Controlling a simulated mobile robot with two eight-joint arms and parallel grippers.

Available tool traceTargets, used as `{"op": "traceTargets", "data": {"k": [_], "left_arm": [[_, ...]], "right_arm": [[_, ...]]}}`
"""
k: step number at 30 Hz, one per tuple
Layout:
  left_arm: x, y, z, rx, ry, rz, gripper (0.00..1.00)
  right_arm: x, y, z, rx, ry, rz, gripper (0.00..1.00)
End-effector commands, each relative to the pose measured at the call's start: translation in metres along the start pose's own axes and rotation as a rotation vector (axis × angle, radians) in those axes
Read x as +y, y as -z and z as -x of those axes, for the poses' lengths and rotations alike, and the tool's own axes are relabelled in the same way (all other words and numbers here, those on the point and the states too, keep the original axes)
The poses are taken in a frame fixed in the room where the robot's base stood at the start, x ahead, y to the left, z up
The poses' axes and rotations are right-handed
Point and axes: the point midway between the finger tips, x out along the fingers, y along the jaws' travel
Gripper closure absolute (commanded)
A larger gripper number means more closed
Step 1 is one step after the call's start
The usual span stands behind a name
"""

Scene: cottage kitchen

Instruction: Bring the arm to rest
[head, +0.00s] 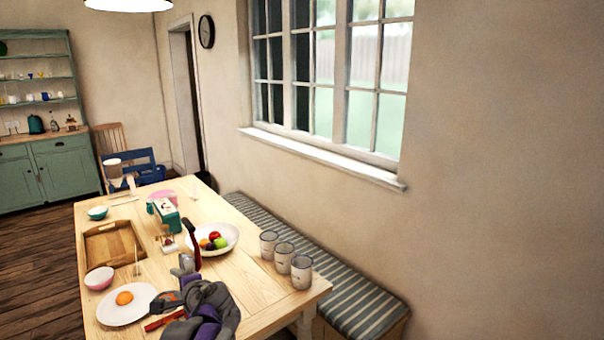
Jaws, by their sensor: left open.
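My left arm (208,311), grey and purple, reaches in from the bottom of the head view over the near end of the wooden table. I see nothing held between the fingers. It is close to a white plate with an orange fruit (124,298) and to a white bowl of fruit (229,235). The arm hides part of the table. I cannot tell whether it touches anything. My right gripper is not in view.
Three patterned cups (284,258) stand at the table's right edge. A striped bench (330,285) runs along the wall under the window.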

Motion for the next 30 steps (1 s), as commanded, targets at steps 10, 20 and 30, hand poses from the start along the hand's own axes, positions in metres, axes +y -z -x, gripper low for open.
{"op": "traceTargets", "data": {"k": [10, 20, 30], "left_arm": [[0.151, -0.075, 0.116, 0.036, -0.465, 0.579, 0.43], [0.277, -0.093, 0.213, 0.026, -0.850, 0.999, 0.43], [0.298, -0.092, 0.231, 0.021, -0.930, 1.077, 0.43]], "right_arm": [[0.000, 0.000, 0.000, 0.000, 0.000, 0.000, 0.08], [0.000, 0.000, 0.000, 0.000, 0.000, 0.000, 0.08], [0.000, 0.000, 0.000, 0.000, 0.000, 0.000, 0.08]]}}
